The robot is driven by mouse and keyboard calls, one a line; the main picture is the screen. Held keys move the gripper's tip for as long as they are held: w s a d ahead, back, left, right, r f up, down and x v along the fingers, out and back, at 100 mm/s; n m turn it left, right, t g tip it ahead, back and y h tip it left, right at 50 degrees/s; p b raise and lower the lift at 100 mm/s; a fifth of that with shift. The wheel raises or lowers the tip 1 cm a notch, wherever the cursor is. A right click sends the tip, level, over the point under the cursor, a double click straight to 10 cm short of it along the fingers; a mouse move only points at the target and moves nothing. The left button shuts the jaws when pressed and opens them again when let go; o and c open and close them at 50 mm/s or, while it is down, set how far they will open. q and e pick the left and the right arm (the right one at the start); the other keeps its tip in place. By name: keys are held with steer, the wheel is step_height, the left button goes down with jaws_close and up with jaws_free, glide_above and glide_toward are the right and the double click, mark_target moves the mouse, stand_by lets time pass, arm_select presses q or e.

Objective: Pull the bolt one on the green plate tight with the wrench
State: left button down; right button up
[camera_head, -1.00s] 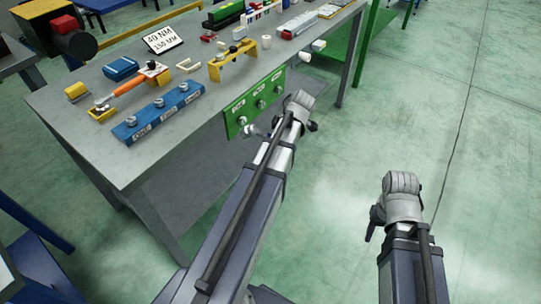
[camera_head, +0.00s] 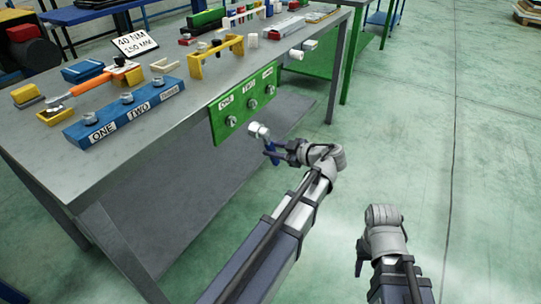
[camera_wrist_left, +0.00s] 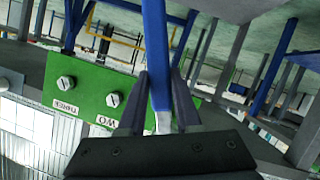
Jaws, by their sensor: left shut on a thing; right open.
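The green plate (camera_head: 219,132) hangs on the table's front edge, with bolt one (camera_head: 231,121) at its left end, bolt two (camera_head: 252,104) and bolt three (camera_head: 270,89). My left gripper (camera_head: 273,150) is shut on a blue-handled wrench (camera_head: 258,130) with a silver head. The head stands apart from the plate, to the right of bolt one in the head view. In the left wrist view the blue handle (camera_wrist_left: 156,50) runs up between the fingers; bolts two and three show, and bolt one is hidden. My right gripper (camera_head: 361,260) is open and low, away from the table.
The grey table (camera_head: 165,145) carries a blue block (camera_head: 105,132) with bolts, an orange-handled tool (camera_head: 92,84), a yellow bracket (camera_head: 217,62) and a sign (camera_head: 135,43) reading 40 NM, 150 MM. Open floor lies to the right.

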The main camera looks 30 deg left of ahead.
stand_by(0.4)
arm_select(q)
steer(key=a, duration=0.6)
steer(key=shift+w+a, duration=0.2)
steer(key=shift+w, duration=0.05)
steer(key=shift+a+r, duration=0.1)
steer(key=shift+a, duration=0.7)
stand_by(1.9)
steer(key=c, duration=1.1)
jaws_free()
steer(key=shift+c, duration=0.2)
jaws_close()
